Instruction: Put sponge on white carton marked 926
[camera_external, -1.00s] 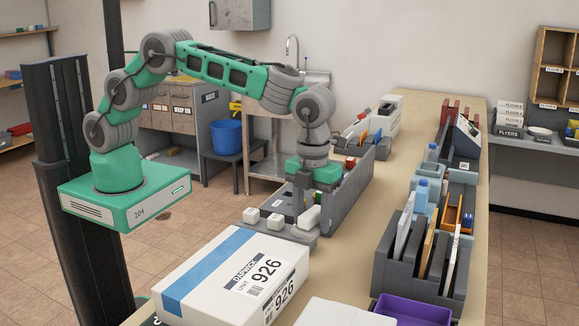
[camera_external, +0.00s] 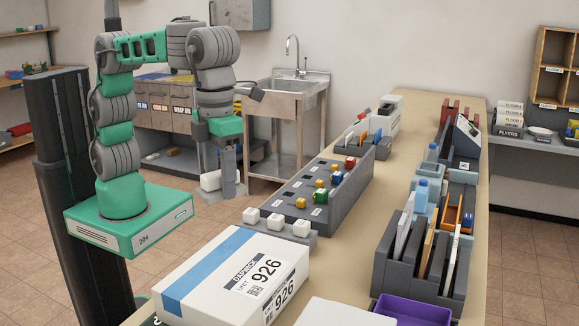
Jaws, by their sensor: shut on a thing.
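My gripper (camera_external: 220,186) hangs from the raised arm, left of the counter and in front of the sink, and points down. It is shut on a white block, which I take to be the sponge (camera_external: 211,180). The fingers partly cover the sponge. The white carton marked 926 (camera_external: 205,270) lies flat at the near end of the counter, with a blue stripe and a label on its top. Its top is bare. The gripper and sponge appear above and beyond the carton in the picture, apart from it.
A grey rack with white cubes (camera_external: 275,229) stands just beyond the carton. A grey tray with coloured knobs (camera_external: 293,206) is behind it. A purple bin (camera_external: 412,308), another white box (camera_external: 345,313) and a grey file sorter (camera_external: 405,283) stand to the right.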

